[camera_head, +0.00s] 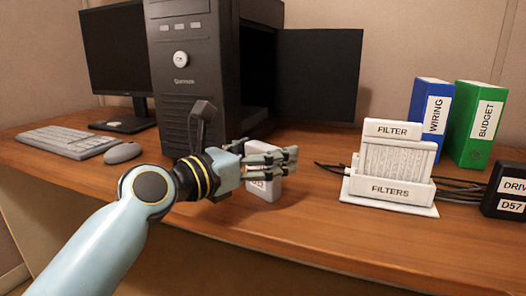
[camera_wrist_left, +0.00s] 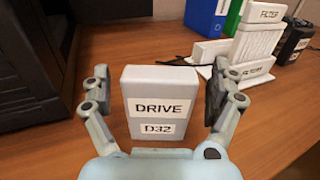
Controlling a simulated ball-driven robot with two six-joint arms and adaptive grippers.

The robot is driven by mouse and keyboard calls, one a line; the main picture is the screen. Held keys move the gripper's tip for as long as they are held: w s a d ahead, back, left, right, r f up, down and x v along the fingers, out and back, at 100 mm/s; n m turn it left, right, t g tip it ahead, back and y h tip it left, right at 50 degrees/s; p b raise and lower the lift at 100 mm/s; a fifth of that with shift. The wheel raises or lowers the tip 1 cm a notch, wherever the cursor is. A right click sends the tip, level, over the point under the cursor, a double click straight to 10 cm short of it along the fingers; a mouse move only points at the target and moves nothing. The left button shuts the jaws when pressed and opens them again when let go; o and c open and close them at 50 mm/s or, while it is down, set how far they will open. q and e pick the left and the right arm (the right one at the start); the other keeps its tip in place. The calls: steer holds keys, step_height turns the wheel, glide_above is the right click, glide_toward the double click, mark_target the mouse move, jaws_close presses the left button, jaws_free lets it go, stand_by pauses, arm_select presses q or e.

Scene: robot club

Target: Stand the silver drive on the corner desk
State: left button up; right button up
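The silver drive (camera_wrist_left: 160,88), a pale block labelled DRIVE D32, is upright between the fingers of my left gripper in the left wrist view. In the head view, the drive (camera_head: 264,190) is partly hidden behind the hand and appears to stand on the brown corner desk (camera_head: 300,238). My left gripper (camera_head: 290,157) is open around it, one finger on each side. A gap shows at the left finger; the right finger is closer, and I cannot tell if it touches. My right gripper is not in view.
A black computer tower (camera_head: 182,70) stands just behind the hand. A white filter holder (camera_head: 390,190), blue (camera_head: 433,105) and green (camera_head: 474,125) binders, and a black drive D57 (camera_head: 507,188) stand right. Keyboard (camera_head: 66,140) and mouse (camera_head: 122,153) lie left. The front middle desk is clear.

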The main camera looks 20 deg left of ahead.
arm_select(q)
steer(key=shift+r, duration=0.2)
steer(key=shift+s+a, duration=0.15)
steer(key=shift+s, duration=0.15)
steer(key=p+v, duration=0.2)
steer(key=v, duration=0.8)
steer(key=shift+s+a, duration=0.2)
steer(key=shift+s, duration=0.2)
steer(key=shift+s+a, duration=0.1)
steer(key=shift+s, duration=0.15)
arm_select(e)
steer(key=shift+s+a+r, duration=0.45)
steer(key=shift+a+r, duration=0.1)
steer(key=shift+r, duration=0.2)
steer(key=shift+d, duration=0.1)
